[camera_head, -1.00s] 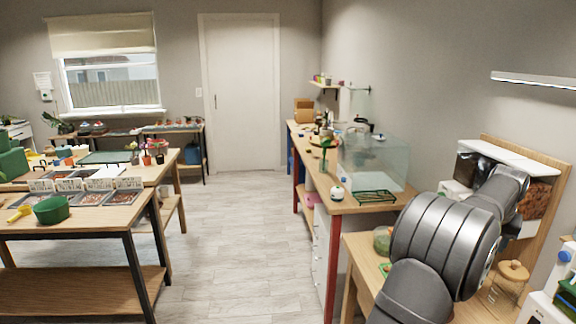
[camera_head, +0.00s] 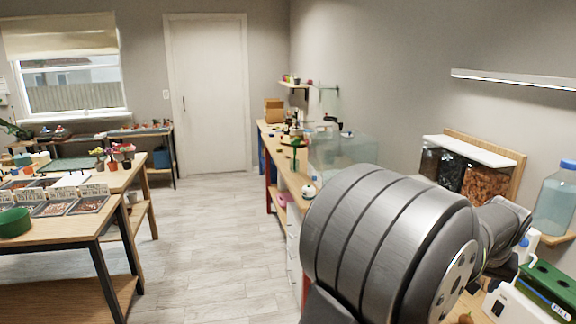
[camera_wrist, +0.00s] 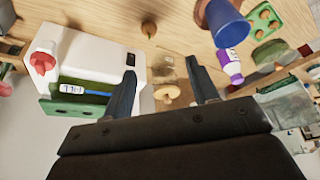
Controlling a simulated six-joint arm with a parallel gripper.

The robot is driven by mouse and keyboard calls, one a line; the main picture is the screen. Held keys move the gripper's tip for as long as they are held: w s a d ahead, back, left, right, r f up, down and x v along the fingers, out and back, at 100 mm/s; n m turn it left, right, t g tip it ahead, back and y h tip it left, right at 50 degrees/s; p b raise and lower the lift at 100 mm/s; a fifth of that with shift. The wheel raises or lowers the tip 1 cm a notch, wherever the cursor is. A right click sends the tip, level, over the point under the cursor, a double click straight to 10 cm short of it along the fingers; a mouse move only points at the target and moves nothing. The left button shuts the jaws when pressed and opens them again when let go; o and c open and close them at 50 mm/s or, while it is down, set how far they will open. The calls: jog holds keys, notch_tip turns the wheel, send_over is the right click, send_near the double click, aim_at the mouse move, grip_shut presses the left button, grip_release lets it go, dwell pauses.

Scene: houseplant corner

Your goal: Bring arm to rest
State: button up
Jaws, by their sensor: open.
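My arm's large grey joint fills the lower right of the head view. My gripper is mostly hidden behind it there. In the wrist view my gripper (camera_wrist: 160,66) is open, its two dark fingers apart with nothing held between them. A glass jar with a round wooden lid (camera_wrist: 166,93) shows beyond the gap, standing on a wooden worktop (camera_wrist: 110,17). I cannot tell how far the fingers are from it.
A white machine (camera_wrist: 95,60) with a red knob and a green part (camera_wrist: 75,100) is left of the fingers. A blue cup (camera_wrist: 226,24) and purple bottle (camera_wrist: 229,68) are right. A dispenser (camera_head: 484,186) and blue-lidded jar (camera_head: 554,205) stand by the wall. The floor (camera_head: 205,235) is clear.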

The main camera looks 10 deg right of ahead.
notch_tip(320, 180, down, 8)
jog(key=s+a, duration=0.1)
jog(key=shift+s+f, duration=0.15)
dwell(0.5)
notch_tip(320, 180, up, 8)
jog(key=w+d+r, duration=0.1)
jog(key=w+d, duration=0.5)
jog(key=w, duration=0.5)
jog(key=shift+d+r, duration=0.2)
jog(key=shift+r, duration=0.1)
